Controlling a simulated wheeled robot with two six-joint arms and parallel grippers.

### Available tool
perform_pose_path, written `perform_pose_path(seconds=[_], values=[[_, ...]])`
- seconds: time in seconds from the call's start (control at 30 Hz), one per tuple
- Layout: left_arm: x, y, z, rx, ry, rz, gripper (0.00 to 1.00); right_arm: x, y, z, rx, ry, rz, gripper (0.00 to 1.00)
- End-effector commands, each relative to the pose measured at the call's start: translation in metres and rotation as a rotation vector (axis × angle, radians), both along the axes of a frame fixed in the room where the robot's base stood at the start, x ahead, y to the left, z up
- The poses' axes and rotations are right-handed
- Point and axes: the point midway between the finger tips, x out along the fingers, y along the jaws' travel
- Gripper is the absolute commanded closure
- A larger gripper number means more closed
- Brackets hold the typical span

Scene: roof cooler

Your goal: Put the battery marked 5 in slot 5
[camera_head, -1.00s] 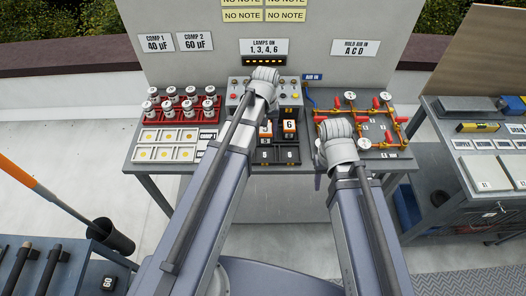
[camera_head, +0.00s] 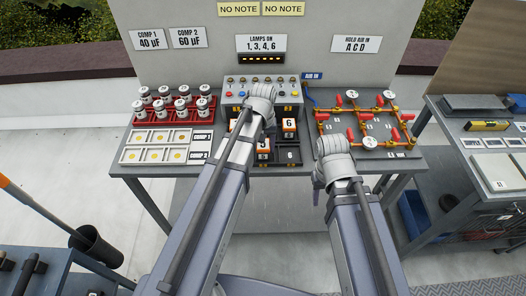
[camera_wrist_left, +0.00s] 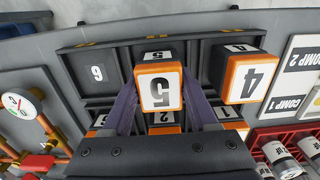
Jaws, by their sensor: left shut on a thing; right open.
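The battery marked 5 (camera_wrist_left: 158,92), white-topped with an orange band, is between the fingers of my left gripper (camera_wrist_left: 160,100), which is shut on it. It is at the middle front slot of the black battery tray (camera_wrist_left: 92,46); I cannot tell how deep it sits. In the head view, its orange side (camera_head: 263,146) shows beside my left gripper (camera_head: 262,125). The battery marked 4 (camera_wrist_left: 245,78) stands beside it. The slot marked 6 (camera_wrist_left: 97,72) is empty. My right gripper (camera_head: 319,180) is open and empty at the table's front edge; its fingers are mostly hidden.
A control box (camera_head: 288,88) is behind the tray. A red rack of cylinders (camera_head: 173,110) is left. Orange piping with gauges (camera_head: 358,125) is right, close to my right gripper.

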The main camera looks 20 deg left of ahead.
Motion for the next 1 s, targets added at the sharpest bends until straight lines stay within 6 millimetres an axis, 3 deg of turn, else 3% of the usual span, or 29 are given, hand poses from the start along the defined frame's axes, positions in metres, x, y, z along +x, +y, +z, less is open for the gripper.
perform_pose_path(seconds=[0.37,0.4,0.67,1.0], values=[[0.0000,0.0000,-0.0043,0.000,0.000,0.000,1.00,0.0000,0.0000,-0.0043,0.000,0.000,0.000,0.50],[0.0000,0.0000,-0.0045,0.000,0.000,0.000,0.39,0.0000,0.0000,-0.0045,0.000,0.000,0.000,0.50],[0.0000,0.0000,-0.0033,0.000,0.000,0.000,0.11,0.0000,0.0000,-0.0033,0.000,0.000,0.000,0.50],[0.0000,0.0000,-0.0012,0.000,0.000,0.000,0.11,0.0000,0.0000,-0.0012,0.000,0.000,0.000,0.50]])
